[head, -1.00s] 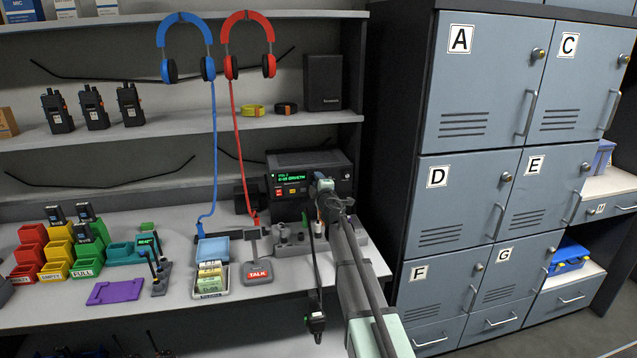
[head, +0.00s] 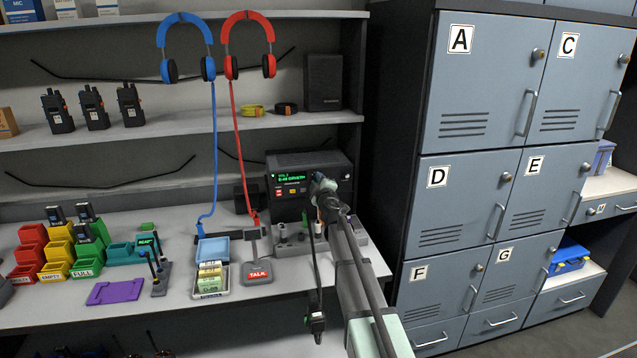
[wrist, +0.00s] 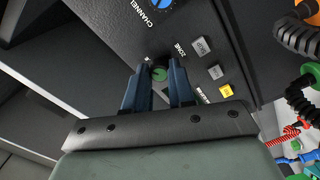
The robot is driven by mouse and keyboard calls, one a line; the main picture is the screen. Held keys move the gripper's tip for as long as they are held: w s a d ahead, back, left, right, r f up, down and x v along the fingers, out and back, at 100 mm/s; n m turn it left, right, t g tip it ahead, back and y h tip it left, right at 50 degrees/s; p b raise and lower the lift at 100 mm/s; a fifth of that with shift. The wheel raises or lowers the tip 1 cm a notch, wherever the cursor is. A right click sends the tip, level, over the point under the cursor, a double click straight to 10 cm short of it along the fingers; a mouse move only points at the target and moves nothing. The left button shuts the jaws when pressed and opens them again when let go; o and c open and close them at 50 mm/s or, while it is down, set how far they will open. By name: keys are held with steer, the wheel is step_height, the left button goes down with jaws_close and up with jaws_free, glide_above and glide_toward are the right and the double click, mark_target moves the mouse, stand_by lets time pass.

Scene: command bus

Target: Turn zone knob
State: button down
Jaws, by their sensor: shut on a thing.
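The zone knob (wrist: 159,73) is a small green round knob on the black radio unit's front panel, beside the printed word ZONE in the wrist view. My gripper (wrist: 160,75) has its two dark blue fingers on either side of the knob and is shut on it. In the head view my gripper (head: 319,186) is at the right part of the radio unit (head: 290,168). There the knob is hidden behind my gripper and arm. The radio's green display and red and yellow buttons show to the left.
A larger blue channel knob (wrist: 162,3) is on the same panel. Grey buttons (wrist: 201,46) and a yellow button (wrist: 226,91) lie right of the zone knob. A handset (head: 316,318) hangs at the bench edge. A TALK stand (head: 258,272) stands on the bench.

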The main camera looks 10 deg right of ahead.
steer(key=c, duration=1)
jaws_free()
steer(key=shift+o, duration=0.2)
steer(key=shift+s, duration=0.15)
steer(key=s, duration=1.3)
steer(key=shift+s+f, duration=0.2)
steer(key=shift+s, duration=0.05)
steer(key=shift+a, duration=0.2)
